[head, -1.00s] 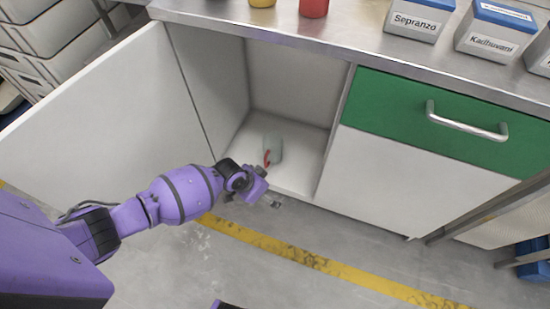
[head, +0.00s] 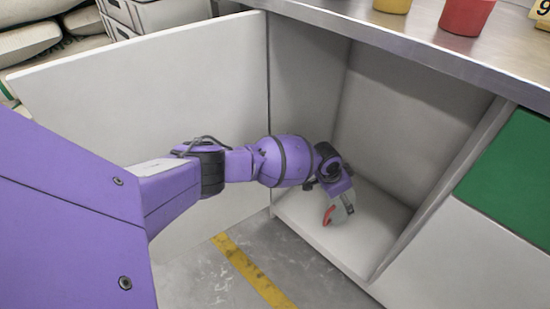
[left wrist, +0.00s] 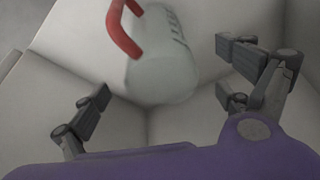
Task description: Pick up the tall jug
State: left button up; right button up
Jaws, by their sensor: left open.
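The jug is a clear, pale vessel with a red handle. In the head view my left gripper and arm hide most of it, and mainly the red handle (head: 329,215) shows, low inside the open cabinet. In the left wrist view the jug (left wrist: 165,72) lies across the upper middle, with its red handle at its upper left. My left gripper (head: 343,204) is inside the cabinet, close to the jug. Its fingers (left wrist: 163,82) are spread wide in the left wrist view, one on each side of the jug with visible gaps. My right gripper is out of view.
The cabinet's open door (head: 150,85) stands behind my left arm. The cabinet floor (head: 375,230) is bare around the jug, with walls close by. The metal counter (head: 420,40) overhangs above, carrying a red container (head: 466,16) and a yellow one.

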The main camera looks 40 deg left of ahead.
pick_arm(q)
jog(key=b+x, duration=0.1)
jog(key=x, duration=0.2)
jog(key=shift+r, duration=0.2)
jog(key=shift+c, duration=0.4)
jog(key=c, duration=1.6)
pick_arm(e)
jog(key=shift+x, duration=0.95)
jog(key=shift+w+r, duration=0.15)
